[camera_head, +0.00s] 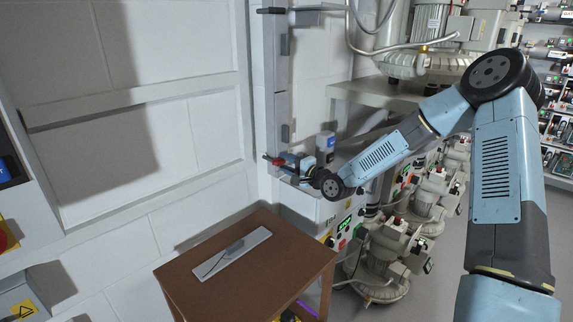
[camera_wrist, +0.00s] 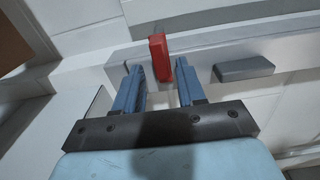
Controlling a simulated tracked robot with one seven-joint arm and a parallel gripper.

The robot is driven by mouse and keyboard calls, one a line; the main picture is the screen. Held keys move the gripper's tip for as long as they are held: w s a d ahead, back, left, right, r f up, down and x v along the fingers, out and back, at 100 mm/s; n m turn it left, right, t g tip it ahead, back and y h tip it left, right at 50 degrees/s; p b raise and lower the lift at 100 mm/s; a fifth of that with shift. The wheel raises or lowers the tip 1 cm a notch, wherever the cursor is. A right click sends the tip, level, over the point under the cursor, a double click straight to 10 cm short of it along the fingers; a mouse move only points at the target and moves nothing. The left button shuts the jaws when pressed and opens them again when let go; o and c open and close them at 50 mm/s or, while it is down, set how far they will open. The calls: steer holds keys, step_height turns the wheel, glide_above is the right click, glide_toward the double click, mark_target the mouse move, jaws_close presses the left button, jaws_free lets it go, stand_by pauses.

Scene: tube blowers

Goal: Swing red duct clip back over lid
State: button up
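The red duct clip (camera_wrist: 159,57) shows in the wrist view as a small upright red block on the pale grey duct, just beyond my gripper's fingertips. My gripper (camera_wrist: 157,75) has its two blue fingers apart, with the red clip in line with the gap between them. I cannot tell whether the fingers touch the clip. In the head view the red clip (camera_head: 277,161) shows at the tip of my gripper (camera_head: 283,161), beside the tall grey wall duct (camera_head: 270,110). The lid cannot be clearly made out.
A grey block (camera_wrist: 244,68) sits on the duct right of the clip. A brown table (camera_head: 245,275) with a pale plate (camera_head: 230,252) stands below my gripper. A white control box (camera_head: 318,207) is under the wrist, with several blower machines (camera_head: 385,260) to the right.

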steer(key=v, duration=1.3)
steer(key=shift+s+d, duration=0.2)
steer(key=shift+d, duration=0.1)
steer(key=s+d+f+n+g+h, duration=0.2)
steer(key=d+f+n+g+h, duration=0.1)
steer(key=d+n+h, duration=0.3)
steer(key=s+d+r+h, duration=0.6)
steer(key=d+r+h, duration=0.1)
steer(key=r, duration=0.1)
steer(key=s+d+r+g, duration=0.1)
steer(key=s+r, duration=0.3)
steer(key=s, duration=0.4)
steer(key=s+d+r+n+g, duration=0.1)
steer(key=s+d+r, duration=0.1)
steer(key=s+r, duration=0.3)
steer(key=s+d+r+n+g, duration=0.1)
steer(key=s+r, duration=0.3)
steer(key=s, duration=0.8)
steer(key=shift+d+r+h, duration=0.3)
steer(key=shift+d+r, duration=0.05)
steer(key=shift+d, duration=0.15)
